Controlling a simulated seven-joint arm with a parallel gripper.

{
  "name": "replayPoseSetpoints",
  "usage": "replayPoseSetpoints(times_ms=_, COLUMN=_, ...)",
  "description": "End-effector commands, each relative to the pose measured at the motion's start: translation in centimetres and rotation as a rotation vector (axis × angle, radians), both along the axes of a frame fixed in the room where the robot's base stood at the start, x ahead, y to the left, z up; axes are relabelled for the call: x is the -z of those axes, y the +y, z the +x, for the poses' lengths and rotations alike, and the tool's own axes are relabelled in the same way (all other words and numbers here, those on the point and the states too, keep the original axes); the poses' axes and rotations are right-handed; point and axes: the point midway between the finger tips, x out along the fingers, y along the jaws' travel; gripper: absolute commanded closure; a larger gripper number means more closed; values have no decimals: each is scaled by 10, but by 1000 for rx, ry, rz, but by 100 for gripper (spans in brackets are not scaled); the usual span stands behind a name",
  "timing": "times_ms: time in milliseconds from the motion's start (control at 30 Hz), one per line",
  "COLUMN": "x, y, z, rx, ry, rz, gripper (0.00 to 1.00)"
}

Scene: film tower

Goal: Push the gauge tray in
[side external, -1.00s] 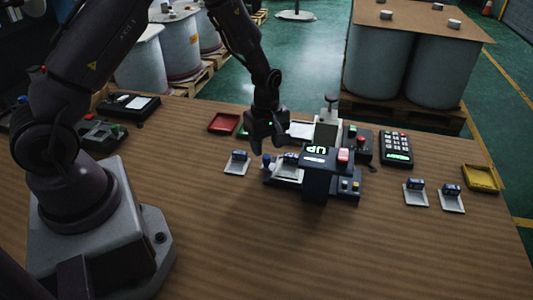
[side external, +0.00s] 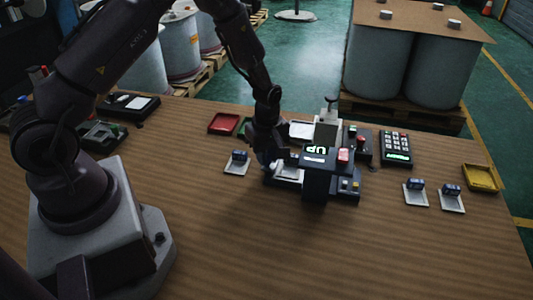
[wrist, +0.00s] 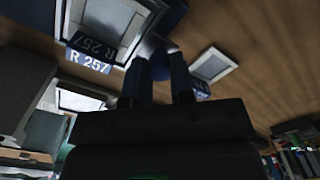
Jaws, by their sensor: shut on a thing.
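The gauge (side external: 318,178) is a dark block with a lit green "UP" display and a red button. The gauge tray (side external: 290,174) is a pale plate jutting from its left side. In the wrist view the tray (wrist: 128,48) carries a part with a blue "R 257" label (wrist: 88,60). My gripper (side external: 270,163) is low at the tray's left end. In the wrist view my gripper (wrist: 165,62) is shut on the tray's blue knob (wrist: 166,46), which shows between the fingertips. My gripper hides the knob in the side view.
A pale plate with a blue-labelled part (side external: 237,163) lies left of my gripper. Red (side external: 224,123) and yellow (side external: 480,178) trays, a keypad (side external: 397,147) and two more plates (side external: 416,193) stand around the gauge. The front of the wooden table (side external: 240,250) is clear.

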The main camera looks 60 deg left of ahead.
Motion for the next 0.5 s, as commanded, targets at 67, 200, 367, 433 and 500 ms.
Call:
replayPoseSetpoints(times_ms=67, x=0, y=-9, z=9, rx=3, ry=-3, rz=1, gripper=100)
replayPoseSetpoints(times_ms=200, x=0, y=-23, z=24, rx=3, ry=-3, rz=1, gripper=100)
replayPoseSetpoints(times_ms=367, x=0, y=-27, z=27, rx=-1, ry=-1, rz=0, gripper=100)
replayPoseSetpoints(times_ms=433, x=0, y=-27, z=27, rx=-1, ry=-2, rz=0, gripper=100)
replayPoseSetpoints(times_ms=500, x=0, y=-27, z=27, rx=-1, ry=-2, rz=0, gripper=100)
